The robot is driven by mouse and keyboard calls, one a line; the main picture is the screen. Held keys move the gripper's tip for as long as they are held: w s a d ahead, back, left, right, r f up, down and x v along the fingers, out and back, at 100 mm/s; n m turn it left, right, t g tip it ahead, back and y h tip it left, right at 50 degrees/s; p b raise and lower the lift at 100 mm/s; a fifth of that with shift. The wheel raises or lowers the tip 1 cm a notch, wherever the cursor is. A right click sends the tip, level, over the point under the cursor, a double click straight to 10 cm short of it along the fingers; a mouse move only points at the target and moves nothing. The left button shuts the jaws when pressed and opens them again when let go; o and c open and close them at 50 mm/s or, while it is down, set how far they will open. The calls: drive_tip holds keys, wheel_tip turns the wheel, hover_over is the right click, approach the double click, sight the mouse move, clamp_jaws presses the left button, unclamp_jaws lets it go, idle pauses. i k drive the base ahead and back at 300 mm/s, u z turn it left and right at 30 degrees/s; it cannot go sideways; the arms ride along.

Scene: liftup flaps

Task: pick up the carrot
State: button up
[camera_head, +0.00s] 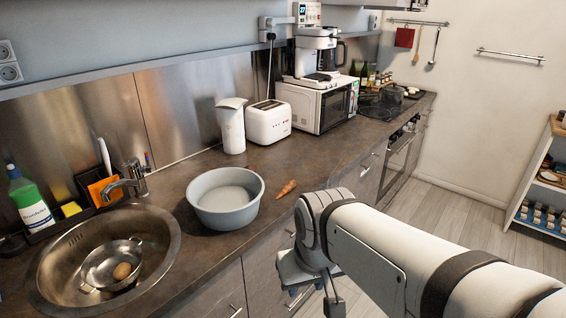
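An orange carrot (286,188) lies on the dark countertop (300,160), to the right of a grey bowl and apart from it. My arm reaches in from the lower right. My gripper (308,290) hangs below the wrist, in front of the counter's edge, lower in the picture than the carrot and apart from it. The wrist and picture angle partly hide the fingers, so I cannot tell whether they are open or shut. I see nothing held in it.
The grey bowl (225,198) stands left of the carrot. The sink (60,268) holds a colander (96,272) with a brown round item. The counter around the carrot is clear.

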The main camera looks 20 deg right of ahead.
sight(291, 186)
drive_tip(key=z, duration=0.5)
drive_tip(key=i, duration=1.1)
drive_tip(key=z, duration=0.15)
